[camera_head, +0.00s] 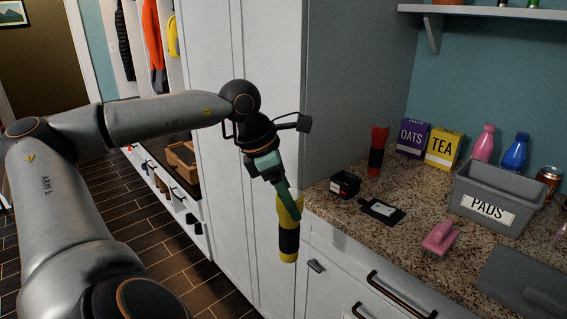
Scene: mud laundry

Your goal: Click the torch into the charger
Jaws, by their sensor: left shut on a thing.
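My left gripper (288,204) is shut on a yellow and black torch (289,240). The torch hangs roughly upright in front of the white cabinet, just left of the counter's front corner and apart from the counter top. A small black box with a red mark (345,184), which looks like the charger, sits on the counter near its left end, to the right of the torch. Its inside is too small to make out. A red and black torch (377,150) stands upright behind it. My right gripper is not in view.
On the granite counter (345,218) are a black flat item with a pale label (382,210), a pink brush (440,238), a grey PADS bin (500,190), OATS (412,139) and TEA (444,148) boxes and bottles. A tall white cabinet (265,60) stands behind my left arm.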

